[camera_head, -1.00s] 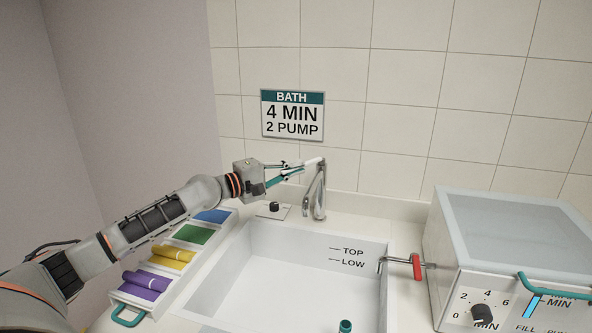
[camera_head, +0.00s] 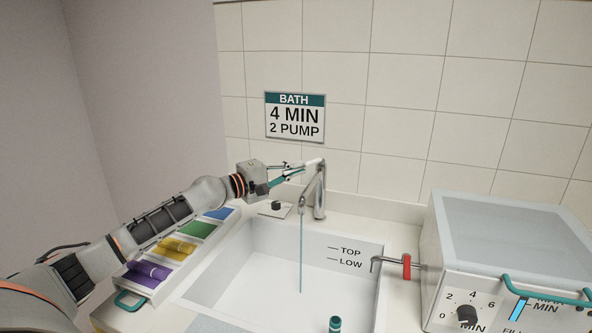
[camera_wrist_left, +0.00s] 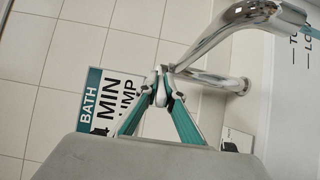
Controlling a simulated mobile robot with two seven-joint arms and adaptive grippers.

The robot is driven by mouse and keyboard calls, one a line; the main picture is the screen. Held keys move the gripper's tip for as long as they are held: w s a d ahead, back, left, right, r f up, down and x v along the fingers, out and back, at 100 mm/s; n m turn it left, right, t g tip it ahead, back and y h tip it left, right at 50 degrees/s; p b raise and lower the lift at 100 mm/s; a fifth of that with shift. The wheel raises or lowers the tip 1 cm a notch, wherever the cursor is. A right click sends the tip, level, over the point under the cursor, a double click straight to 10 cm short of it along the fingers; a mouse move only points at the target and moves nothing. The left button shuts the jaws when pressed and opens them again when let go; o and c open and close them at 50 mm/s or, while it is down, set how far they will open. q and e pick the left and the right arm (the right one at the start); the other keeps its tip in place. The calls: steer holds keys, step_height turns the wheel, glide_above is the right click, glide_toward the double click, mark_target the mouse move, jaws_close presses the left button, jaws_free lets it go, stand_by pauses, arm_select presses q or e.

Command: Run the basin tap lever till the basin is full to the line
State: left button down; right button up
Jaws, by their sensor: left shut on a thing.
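The chrome tap (camera_head: 319,196) stands at the back of the white basin (camera_head: 262,240). A thin stream of water (camera_head: 301,250) falls from its spout into the basin. My left gripper (camera_head: 300,168) is shut on the pale tap lever (camera_head: 313,162) at the top of the tap. The wrist view shows the closed fingertips (camera_wrist_left: 163,75) beside the chrome tap body, with the held part mostly hidden. TOP and LOW lines (camera_head: 346,257) mark the basin's inner wall. No water surface is clearly visible at either line.
A tray with purple, yellow, green and blue items (camera_head: 176,250) lies left of the basin, under my left arm. A red-handled valve (camera_head: 406,266) is at the basin's right edge, beside a grey-lidded box with a dial (camera_head: 468,315). A BATH sign (camera_head: 295,117) hangs behind.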

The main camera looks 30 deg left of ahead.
arm_select(q)
steer(key=c, duration=2.2)
jaws_free()
steer(key=shift+s, duration=0.1)
steer(key=shift+v, duration=5.9)
steer(key=shift+a+r, duration=0.1)
